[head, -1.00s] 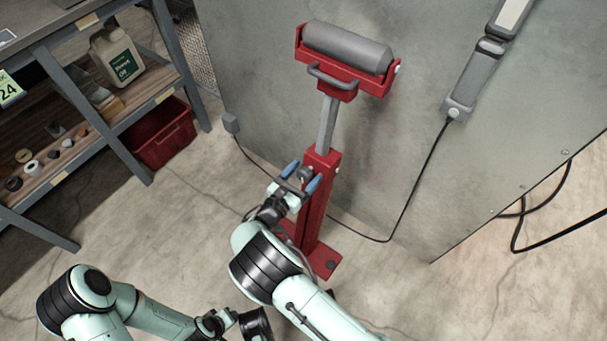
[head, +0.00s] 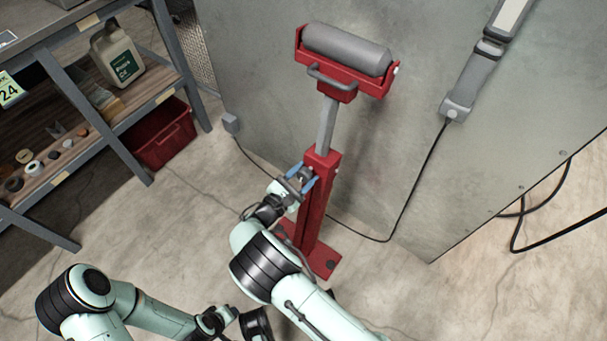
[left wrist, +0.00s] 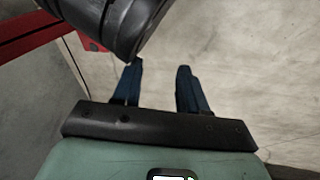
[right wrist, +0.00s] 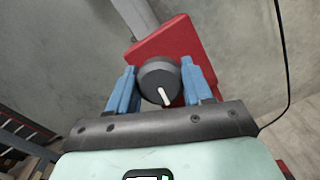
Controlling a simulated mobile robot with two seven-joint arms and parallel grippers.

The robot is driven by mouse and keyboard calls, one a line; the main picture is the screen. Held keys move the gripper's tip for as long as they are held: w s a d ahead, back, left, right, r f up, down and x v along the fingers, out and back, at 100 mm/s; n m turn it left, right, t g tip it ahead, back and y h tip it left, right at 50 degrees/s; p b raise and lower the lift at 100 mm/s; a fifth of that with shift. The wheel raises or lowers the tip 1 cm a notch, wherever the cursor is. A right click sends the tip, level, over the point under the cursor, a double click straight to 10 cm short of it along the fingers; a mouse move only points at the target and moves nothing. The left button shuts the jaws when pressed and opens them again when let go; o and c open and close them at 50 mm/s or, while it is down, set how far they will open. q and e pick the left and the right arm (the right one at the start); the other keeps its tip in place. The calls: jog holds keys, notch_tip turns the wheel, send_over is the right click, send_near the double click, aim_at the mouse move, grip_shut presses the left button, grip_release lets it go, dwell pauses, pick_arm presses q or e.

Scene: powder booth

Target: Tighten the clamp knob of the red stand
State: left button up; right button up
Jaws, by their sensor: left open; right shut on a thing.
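The red stand (head: 318,205) stands upright on the floor with a grey roller (head: 347,48) in a red cradle on top of its grey post (head: 327,124). The dark round clamp knob (right wrist: 159,80) with a white pointer mark sits on the stand's red upright. My right gripper (head: 303,177) is shut on the knob, one blue finger on each side of it in the right wrist view (right wrist: 161,88). The white mark points down and slightly right there. My left gripper (left wrist: 160,80) is open and empty over the floor, low in the head view and partly hidden there.
A grey metal panel (head: 420,160) rises behind the stand. A black cable (head: 409,205) runs over the floor.

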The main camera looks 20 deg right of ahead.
jog(key=m, duration=0.4)
jog(key=m+g, duration=0.1)
jog(key=m, duration=0.3)
jog(key=shift+g, duration=0.3)
jog(key=m+p, duration=0.1)
jog(key=m, duration=0.5)
jog(key=shift+m+g, duration=0.3)
jog(key=shift+g, duration=0.1)
pick_arm(q)
jog(key=shift+w+d+r+t, duration=0.15)
jog(key=shift+w+r+t, duration=0.15)
jog(key=shift+w+r, duration=0.75)
pick_arm(e)
jog(key=shift+m, duration=0.3)
pick_arm(q)
jog(key=shift+s, duration=0.1)
pick_arm(e)
jog(key=shift+y, duration=0.3)
jog(key=o, duration=1)
pick_arm(q)
jog(key=s, duration=0.1)
jog(key=d+r+p, duration=0.1)
jog(key=s, duration=0.1)
jog(key=shift+s+d+r+g+p, duration=0.25)
jog(key=shift+s+r+g+p, duration=0.1)
jog(key=shift+g, duration=0.05)
pick_arm(e)
jog(key=v, duration=1.3)
jog(key=shift+s+a, duration=0.15)
